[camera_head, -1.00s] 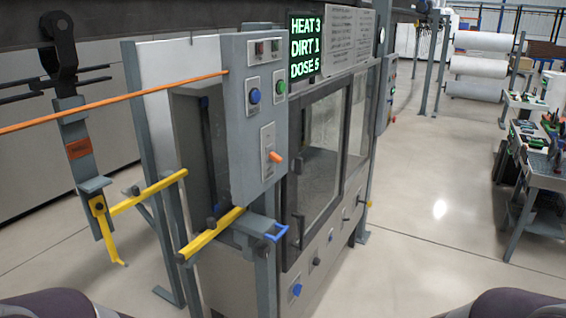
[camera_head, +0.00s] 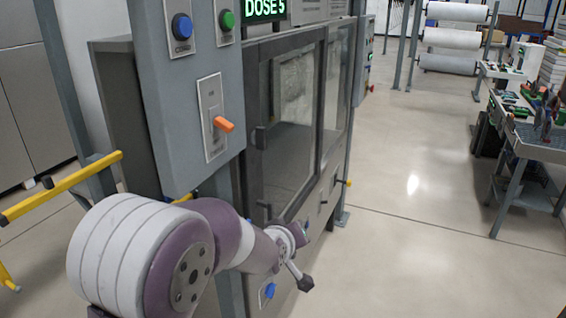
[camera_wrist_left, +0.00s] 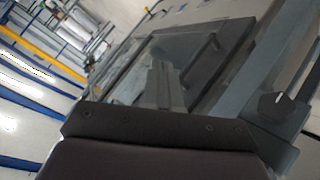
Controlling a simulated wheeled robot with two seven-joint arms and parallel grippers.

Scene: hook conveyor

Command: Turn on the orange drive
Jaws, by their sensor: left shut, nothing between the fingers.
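The orange drive switch (camera_head: 223,124) is a short orange lever on a pale plate, low on the grey control panel (camera_head: 166,133) in the head view. The lever sticks out to the right and slightly down. The small lettering on its plate is too small to read. My left gripper (camera_head: 304,283) is below and to the right of the lever, in front of the cabinet. It is shut and empty, apart from the lever. In the left wrist view, dark gripper parts fill the bottom and the lever does not show. My right gripper is not in view.
A blue button (camera_head: 182,26) and a green button (camera_head: 227,19) sit above the lever. The glass door (camera_head: 295,120) is right of the panel. A yellow bar (camera_head: 62,186) sticks out at the left. Open floor (camera_head: 420,200) lies to the right, before a tool bench (camera_head: 540,150).

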